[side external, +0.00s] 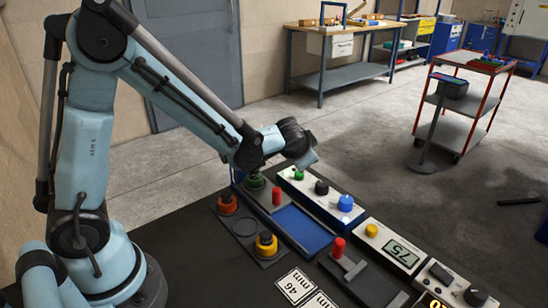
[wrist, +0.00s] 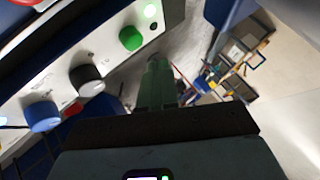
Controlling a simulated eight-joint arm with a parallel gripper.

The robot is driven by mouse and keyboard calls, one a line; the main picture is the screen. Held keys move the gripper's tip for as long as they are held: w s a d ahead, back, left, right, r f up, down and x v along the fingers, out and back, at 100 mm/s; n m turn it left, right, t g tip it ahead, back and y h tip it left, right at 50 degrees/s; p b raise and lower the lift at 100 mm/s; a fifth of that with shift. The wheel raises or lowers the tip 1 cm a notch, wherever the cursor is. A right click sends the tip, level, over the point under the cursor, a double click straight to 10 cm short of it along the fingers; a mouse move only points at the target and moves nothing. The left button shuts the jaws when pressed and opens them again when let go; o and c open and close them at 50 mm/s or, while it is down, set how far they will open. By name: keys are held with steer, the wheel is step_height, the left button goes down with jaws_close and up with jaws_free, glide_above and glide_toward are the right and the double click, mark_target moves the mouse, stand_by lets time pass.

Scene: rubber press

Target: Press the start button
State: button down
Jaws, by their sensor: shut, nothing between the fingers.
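The white control panel shows a green button (side external: 298,174), a black knob (side external: 321,187) and a blue knob (side external: 345,203) in a row. No label naming a start button is readable. In the wrist view, the green button (wrist: 131,38), black knob (wrist: 87,80) and blue knob (wrist: 41,116) line the white panel. My gripper (wrist: 158,62) is shut and empty, its tip just beside the green button in that picture; whether they touch I cannot tell. In the side external view my wrist hangs over the panel's far end and the fingers are not clearly visible.
Beside the panel stand a red-topped post (side external: 276,196), a green-topped part (side external: 256,181), an orange one (side external: 227,204) and a yellow one (side external: 266,243). A display box (side external: 402,252) reads 75.

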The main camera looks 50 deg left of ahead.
mark_target(299, 175)
steer(key=shift+f, duration=0.8)
steer(key=shift+f, duration=0.1)
stand_by(1.4)
steer(key=shift+f, duration=0.35)
steer(key=shift+f, duration=0.75)
stand_by(1.0)
stand_by(0.3)
steer(key=shift+r, duration=1.2)
steer(key=shift+r, duration=2.5)
